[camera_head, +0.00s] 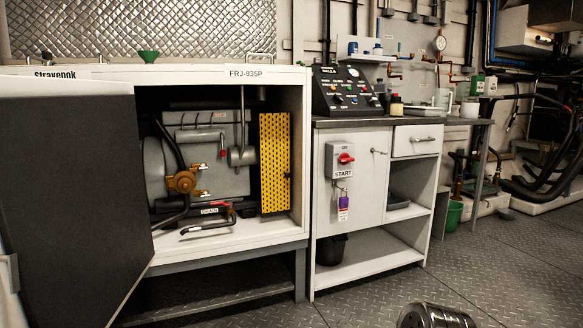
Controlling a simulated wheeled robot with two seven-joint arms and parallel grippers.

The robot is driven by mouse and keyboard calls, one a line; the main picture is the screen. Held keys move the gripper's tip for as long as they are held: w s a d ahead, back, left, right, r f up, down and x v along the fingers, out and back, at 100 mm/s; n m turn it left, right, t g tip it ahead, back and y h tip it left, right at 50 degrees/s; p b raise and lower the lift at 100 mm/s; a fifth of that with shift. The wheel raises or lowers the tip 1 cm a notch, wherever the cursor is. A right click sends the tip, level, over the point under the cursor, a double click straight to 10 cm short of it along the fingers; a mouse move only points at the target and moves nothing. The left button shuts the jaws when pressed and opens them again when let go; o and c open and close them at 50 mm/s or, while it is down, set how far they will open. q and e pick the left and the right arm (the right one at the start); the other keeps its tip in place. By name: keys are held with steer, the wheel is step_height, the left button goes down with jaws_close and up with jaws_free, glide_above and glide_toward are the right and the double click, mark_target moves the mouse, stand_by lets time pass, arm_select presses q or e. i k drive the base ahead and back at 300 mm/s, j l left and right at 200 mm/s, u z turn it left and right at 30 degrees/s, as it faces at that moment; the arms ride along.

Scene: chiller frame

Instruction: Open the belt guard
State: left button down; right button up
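The belt guard (274,163) is a yellow perforated panel standing upright inside the right part of the open white cabinet (222,76).
The cabinet's large dark door (75,205) stands open at the left. A brown valve (183,182) and a red-marked drain lever (222,206) sit left of the guard. A bench (355,230) with a red rotary switch (344,158) adjoins at right.

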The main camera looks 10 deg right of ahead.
mark_target(274, 128)
steer(key=i+l+z, duration=0.1)
steer(key=i, duration=0.3)
steer(key=i+l, duration=0.85)
steer(key=i, duration=0.15)
steer(key=i+l+z, duration=0.1)
steer(key=i+l, duration=0.45)
steer(key=i, duration=0.15)
